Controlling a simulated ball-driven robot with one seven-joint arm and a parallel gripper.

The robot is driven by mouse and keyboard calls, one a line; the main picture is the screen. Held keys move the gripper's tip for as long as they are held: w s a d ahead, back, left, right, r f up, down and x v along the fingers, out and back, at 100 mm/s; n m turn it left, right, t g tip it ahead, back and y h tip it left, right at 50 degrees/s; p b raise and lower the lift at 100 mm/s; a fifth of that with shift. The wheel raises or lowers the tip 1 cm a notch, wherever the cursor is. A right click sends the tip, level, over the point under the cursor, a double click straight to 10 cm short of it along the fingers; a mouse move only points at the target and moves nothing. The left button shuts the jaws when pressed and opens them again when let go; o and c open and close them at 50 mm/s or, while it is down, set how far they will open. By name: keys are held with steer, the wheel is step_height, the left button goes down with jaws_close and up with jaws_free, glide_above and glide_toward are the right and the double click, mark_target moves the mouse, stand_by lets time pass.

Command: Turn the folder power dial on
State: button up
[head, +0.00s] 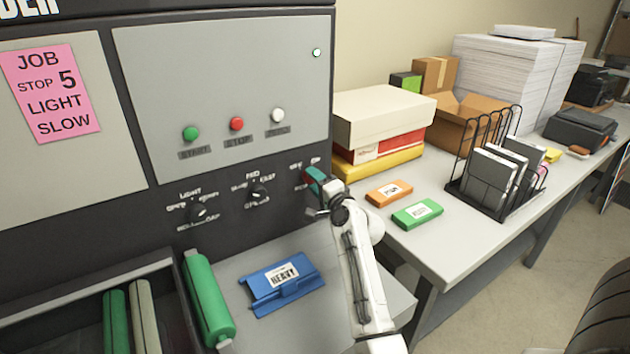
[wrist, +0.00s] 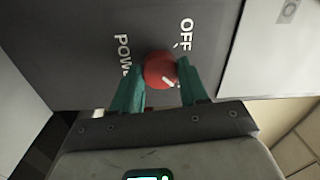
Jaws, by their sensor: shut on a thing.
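The power dial is a round red knob (wrist: 159,71) with a white pointer mark, on the dark machine front. In the wrist view "OFF" is printed above and to its right, and part of "POWER" to its left. The pointer mark slants, and I cannot tell which setting it marks. My gripper (wrist: 162,88) has its two teal fingers on either side of the knob, shut on it. In the head view my gripper (head: 315,183) is at the right end of the dial row and hides the power dial.
Two black dials, one under "LIGHT" (head: 197,211) and one under "MID" (head: 260,194), sit left of my gripper. Green (head: 190,133), red (head: 237,124) and white (head: 278,115) buttons are above. A blue "HEAVY" piece (head: 300,290) lies below; a table with boxes stands right.

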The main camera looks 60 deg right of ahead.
stand_by(0.3)
steer(key=o, duration=1.1)
steer(key=shift+c, duration=0.2)
steer(key=b+v, duration=0.2)
steer(key=v, duration=0.8)
steer(key=shift+s, duration=0.35)
steer(key=shift+a+f, duration=0.1)
steer(key=shift+a, duration=0.05)
